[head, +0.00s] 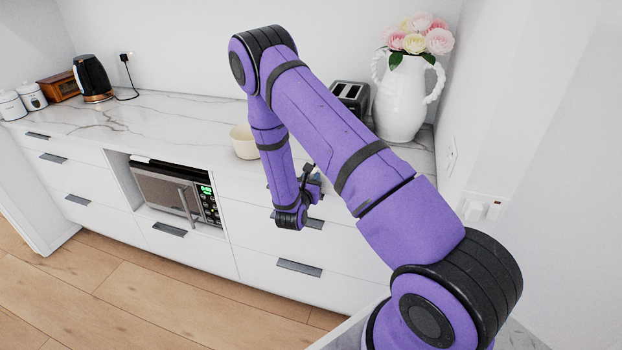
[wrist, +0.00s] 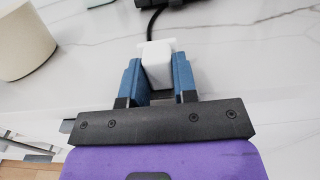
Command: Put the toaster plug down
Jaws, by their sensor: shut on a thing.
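My gripper (wrist: 158,82) is shut on the toaster plug (wrist: 157,62), a small white block between its two blue fingers in the wrist view. A dark cord (wrist: 150,22) runs from behind the plug toward the top of that view. The marble counter (wrist: 240,60) lies beneath; I cannot tell whether the plug touches it. In the head view the toaster (head: 350,95) stands at the back of the counter, partly hidden by my arm. My gripper (head: 312,183) is near the counter's front edge there, and the plug is hidden.
A cream bowl (head: 243,142) stands left of my arm; it also shows in the wrist view (wrist: 24,42). A white vase with flowers (head: 402,100) stands right of the toaster. A kettle (head: 92,78) and canisters (head: 32,96) stand far left. The counter (head: 165,115) between is clear.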

